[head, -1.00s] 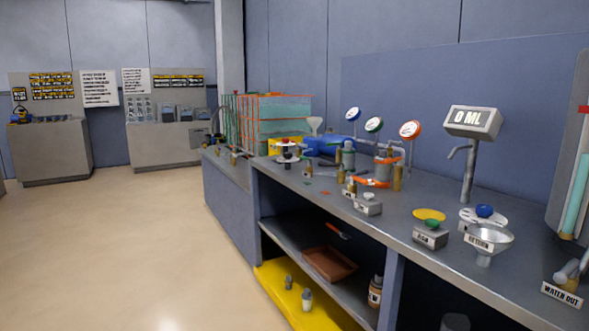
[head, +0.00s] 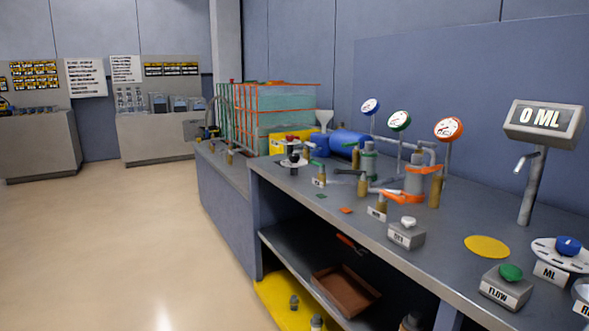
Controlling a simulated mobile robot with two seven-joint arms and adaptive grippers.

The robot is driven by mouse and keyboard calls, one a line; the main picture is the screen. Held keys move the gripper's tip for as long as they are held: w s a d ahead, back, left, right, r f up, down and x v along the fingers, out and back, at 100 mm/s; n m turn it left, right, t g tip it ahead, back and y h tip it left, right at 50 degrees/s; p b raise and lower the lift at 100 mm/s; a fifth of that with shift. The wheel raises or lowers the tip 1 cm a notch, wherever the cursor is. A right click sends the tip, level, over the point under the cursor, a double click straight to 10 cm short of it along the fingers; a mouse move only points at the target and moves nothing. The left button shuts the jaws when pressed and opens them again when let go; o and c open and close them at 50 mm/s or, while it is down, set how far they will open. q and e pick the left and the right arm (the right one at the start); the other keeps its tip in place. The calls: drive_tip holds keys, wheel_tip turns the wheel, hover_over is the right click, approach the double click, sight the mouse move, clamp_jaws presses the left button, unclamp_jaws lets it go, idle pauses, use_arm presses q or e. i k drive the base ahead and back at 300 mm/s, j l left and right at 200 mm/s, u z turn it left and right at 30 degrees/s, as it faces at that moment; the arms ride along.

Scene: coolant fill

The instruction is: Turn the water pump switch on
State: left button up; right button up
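No part reads clearly as the water pump switch. A small grey box with a white knob (head: 407,233) stands at the front edge of the bench, its label too small to read surely. A grey box with a green knob (head: 503,287) is labelled FLOW. A white dial with a blue knob (head: 568,247) is labelled ML. A blue cylindrical body (head: 350,144), perhaps a pump, lies at the back of the bench. Neither of my grippers is in view.
The grey bench (head: 450,252) runs along the right, with gauges (head: 448,130), valves and a 0 ML display (head: 543,120). Its lower shelf holds a brown tray (head: 346,291). A yellow tray (head: 270,297) is below. The floor (head: 110,240) at left is clear.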

sight(293, 157)
drive_tip(key=i+j+z, duration=0.1)
drive_tip(key=z, duration=0.3)
drive_tip(key=i+j+z, duration=0.1)
drive_tip(key=z, duration=0.3)
drive_tip(key=j+z, duration=0.2)
drive_tip(key=z, duration=0.25)
drive_tip(key=i+j+z, duration=0.25)
drive_tip(key=j, duration=0.3)
drive_tip(key=j+z, duration=0.25)
drive_tip(key=j, duration=0.3)
